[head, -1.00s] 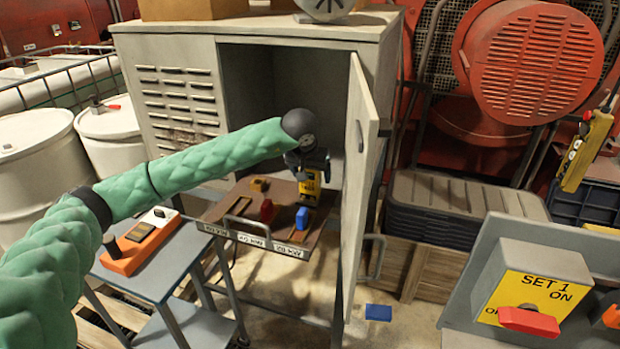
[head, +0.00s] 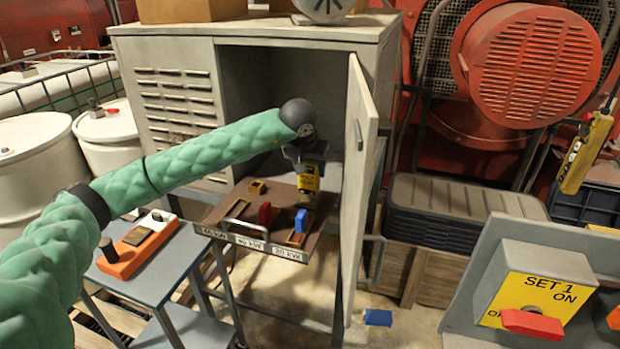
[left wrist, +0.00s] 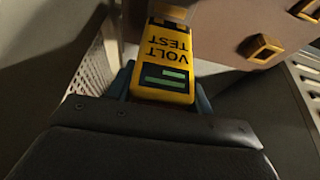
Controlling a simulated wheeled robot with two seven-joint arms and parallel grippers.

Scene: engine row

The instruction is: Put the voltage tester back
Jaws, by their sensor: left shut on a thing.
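The yellow voltage tester (head: 306,181) with a dark band is in my left gripper (head: 306,168), above the right part of a brown pull-out tray (head: 236,208) in the open grey cabinet. In the left wrist view the tester (left wrist: 165,62) reads VOLT TEST, and the gripper (left wrist: 168,88) is shut on it. The tester's far end is close to the tray surface; I cannot tell if it touches. A red block (head: 265,213) and a blue block (head: 301,220) stand on the tray. My right gripper is not in view.
The cabinet door (head: 360,200) stands open just right of the tray. A blue-grey cart (head: 190,250) with an orange device (head: 138,246) is at the left. A grey panel with a yellow SET 1 box (head: 535,295) is at the right. A blue piece (head: 378,317) lies on the floor.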

